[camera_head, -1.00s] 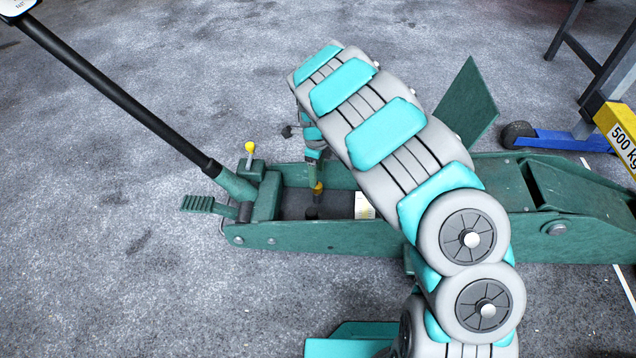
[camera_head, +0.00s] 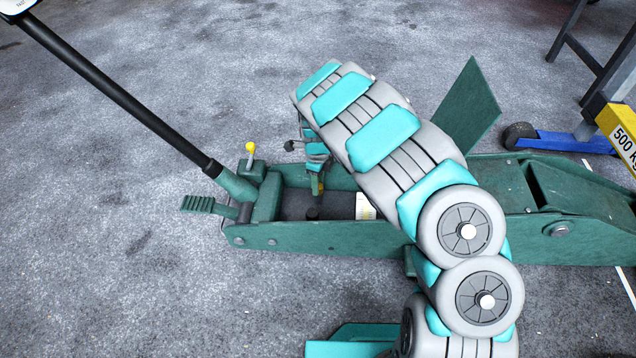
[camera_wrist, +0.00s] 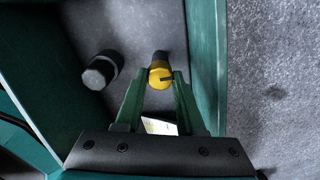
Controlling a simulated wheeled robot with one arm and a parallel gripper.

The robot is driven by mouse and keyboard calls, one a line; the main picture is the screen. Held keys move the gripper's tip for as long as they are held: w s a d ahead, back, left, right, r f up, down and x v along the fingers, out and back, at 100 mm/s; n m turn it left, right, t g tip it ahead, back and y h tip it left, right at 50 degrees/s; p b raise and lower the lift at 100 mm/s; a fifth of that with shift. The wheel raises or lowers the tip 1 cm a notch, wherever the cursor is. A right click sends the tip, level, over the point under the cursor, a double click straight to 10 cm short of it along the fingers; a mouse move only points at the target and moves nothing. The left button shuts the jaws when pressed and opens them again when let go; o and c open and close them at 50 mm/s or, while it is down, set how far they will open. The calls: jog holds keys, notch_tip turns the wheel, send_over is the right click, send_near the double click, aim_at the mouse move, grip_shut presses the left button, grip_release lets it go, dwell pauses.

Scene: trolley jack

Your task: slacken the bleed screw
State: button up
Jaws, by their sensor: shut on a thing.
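The bleed screw (camera_wrist: 160,72), with a yellow head, a dark mark on its face and a dark body, stands inside the green jack's open frame. My gripper (camera_wrist: 159,82) is shut on its yellow head, one green finger on each side. In the head view my gripper (camera_head: 317,188) reaches down into the frame of the jack (camera_head: 330,237) and largely hides the screw.
A dark capped cylinder (camera_wrist: 100,71) stands beside the screw. The frame's green side wall (camera_wrist: 207,65) is close by. A yellow-knobbed lever (camera_head: 250,149), a pedal (camera_head: 200,204) and the long black handle (camera_head: 115,95) are at the left. Grey floor lies around.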

grip_shut()
jog(key=shift+n, duration=0.3)
